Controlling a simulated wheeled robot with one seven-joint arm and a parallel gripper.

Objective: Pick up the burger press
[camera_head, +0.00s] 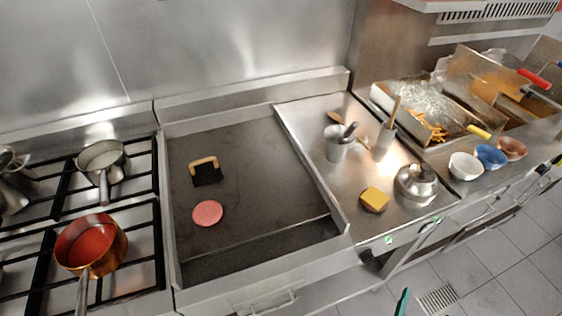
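The burger press (207,177) is a flat black plate with a light wooden handle (203,162) across its top. It lies on the dark griddle (262,170), left of the griddle's middle. A pink round patty (207,213) lies on the griddle just in front of the press, apart from it. My gripper is not in view, so I cannot see whether it is open or shut.
Left is a stove with a copper pan of red sauce (91,244) and a steel pan (100,158). Right, a steel counter holds utensil cups (337,146), a cheese-topped item (375,198), and a steel dome (417,183). Fryers and bowls (466,166) stand farther right. The griddle's right side is clear.

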